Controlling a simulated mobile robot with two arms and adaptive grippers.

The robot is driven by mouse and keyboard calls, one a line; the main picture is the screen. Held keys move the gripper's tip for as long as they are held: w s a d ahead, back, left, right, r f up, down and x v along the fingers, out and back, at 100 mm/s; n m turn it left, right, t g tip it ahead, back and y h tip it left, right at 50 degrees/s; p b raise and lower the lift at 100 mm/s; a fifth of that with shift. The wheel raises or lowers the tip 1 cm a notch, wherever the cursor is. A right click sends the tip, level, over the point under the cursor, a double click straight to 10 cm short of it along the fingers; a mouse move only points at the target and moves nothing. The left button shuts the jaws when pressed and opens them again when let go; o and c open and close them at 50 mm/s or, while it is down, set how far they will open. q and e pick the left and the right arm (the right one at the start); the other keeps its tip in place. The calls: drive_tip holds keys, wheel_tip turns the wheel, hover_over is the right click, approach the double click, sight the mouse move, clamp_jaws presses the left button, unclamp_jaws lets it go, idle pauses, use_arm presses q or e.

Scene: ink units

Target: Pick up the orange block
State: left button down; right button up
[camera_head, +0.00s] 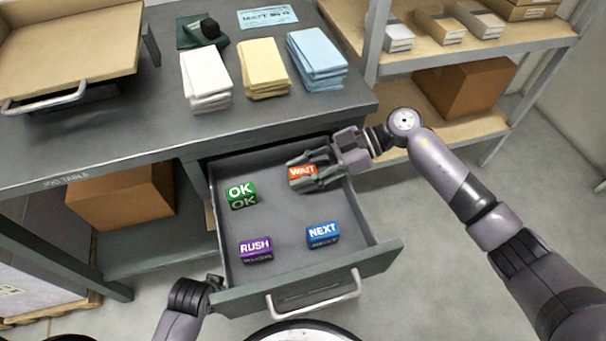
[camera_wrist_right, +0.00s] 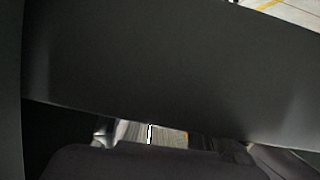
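The orange block (camera_head: 302,172), labelled WAIT, is in the open drawer (camera_head: 285,208), towards its back right. My right gripper (camera_head: 306,173) reaches in from the right, with one finger along the block's far side and one along its near side. The near finger hides the block's front face. I cannot tell whether the fingers press on it. The right wrist view shows mostly a dark surface and no block. My left gripper (camera_head: 213,283) is at the drawer's front left corner, partly hidden, its fingers unclear.
A green OK block (camera_head: 241,195), a purple RUSH block (camera_head: 256,248) and a blue NEXT block (camera_head: 323,234) stand apart in the drawer. The drawer front (camera_head: 250,293) has a metal handle (camera_head: 315,298). The grey tabletop (camera_head: 150,135) overhangs the drawer's back.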

clamp_jaws()
drive_tip(key=shift+r, duration=0.1)
idle(0.3)
